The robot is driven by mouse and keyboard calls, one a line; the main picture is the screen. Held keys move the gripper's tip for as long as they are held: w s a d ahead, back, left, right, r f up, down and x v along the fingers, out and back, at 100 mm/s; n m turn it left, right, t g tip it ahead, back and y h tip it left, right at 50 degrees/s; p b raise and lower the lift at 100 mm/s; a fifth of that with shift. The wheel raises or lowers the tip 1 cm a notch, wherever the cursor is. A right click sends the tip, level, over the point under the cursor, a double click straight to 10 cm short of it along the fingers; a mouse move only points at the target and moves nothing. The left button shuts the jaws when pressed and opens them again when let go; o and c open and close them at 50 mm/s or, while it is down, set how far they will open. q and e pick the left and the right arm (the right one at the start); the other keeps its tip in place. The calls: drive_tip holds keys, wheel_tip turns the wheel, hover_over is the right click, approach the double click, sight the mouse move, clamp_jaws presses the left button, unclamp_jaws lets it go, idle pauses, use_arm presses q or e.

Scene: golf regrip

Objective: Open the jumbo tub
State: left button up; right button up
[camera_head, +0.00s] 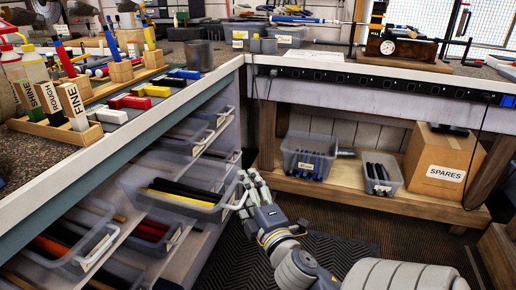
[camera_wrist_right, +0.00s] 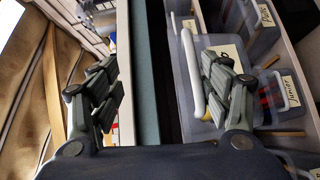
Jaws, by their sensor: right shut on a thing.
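A clear tub (camera_head: 150,206) with black and yellow grips juts out from the shelves under the left bench. Its pale handle (camera_head: 242,192) is at its right end. My right gripper (camera_head: 248,186) is at this handle and shut on it. In the wrist view the pale handle (camera_wrist_right: 192,72) shows beside the right-hand finger of my right gripper (camera_wrist_right: 163,92). The tub's label there is partly hidden by the finger, so I cannot read its name. My left gripper is not in view.
Other tubs sit around it, such as one with red grips (camera_head: 150,228) below. The bench edge (camera_head: 130,135) runs above. A SPARES box (camera_head: 446,163) and two tubs stand on the low right shelf. The dark floor mat (camera_head: 335,250) looks clear.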

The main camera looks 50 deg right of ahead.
drive_tip(key=shift+o, duration=0.2)
drive_tip(key=shift+s+a+r+t, duration=0.15)
drive_tip(key=shift+s+a+r, duration=0.15)
drive_tip(key=shift+s+r, duration=0.25)
drive_tip(key=shift+s+a+r+t, duration=0.15)
drive_tip(key=shift+s+a+r, duration=0.15)
drive_tip(key=shift+s+r, duration=0.2)
drive_tip(key=shift+s+a, duration=0.2)
drive_tip(key=shift+s, duration=0.3)
drive_tip(key=shift+c, duration=0.2)
drive_tip(key=shift+s+a+r+p, duration=0.15)
drive_tip(key=shift+s+a+p, duration=0.05)
drive_tip(key=shift+s, duration=0.35)
drive_tip(key=shift+s+a+r+p, duration=0.1)
drive_tip(key=shift+s+a+p, duration=0.1)
drive_tip(key=shift+s, duration=0.35)
drive_tip(key=c, duration=0.5)
use_arm(q)
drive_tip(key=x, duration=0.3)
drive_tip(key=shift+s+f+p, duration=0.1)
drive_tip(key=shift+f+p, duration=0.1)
drive_tip(key=shift+p, duration=0.1)
use_arm(e)
drive_tip(key=shift+s+a+f, duration=0.25)
drive_tip(key=shift+s+f, duration=0.05)
drive_tip(key=shift+s, duration=0.15)
drive_tip(key=shift+s+a+f, duration=0.25)
drive_tip(key=shift+s+f, duration=0.05)
drive_tip(key=shift+s, duration=0.15)
drive_tip(key=shift+c, duration=0.2)
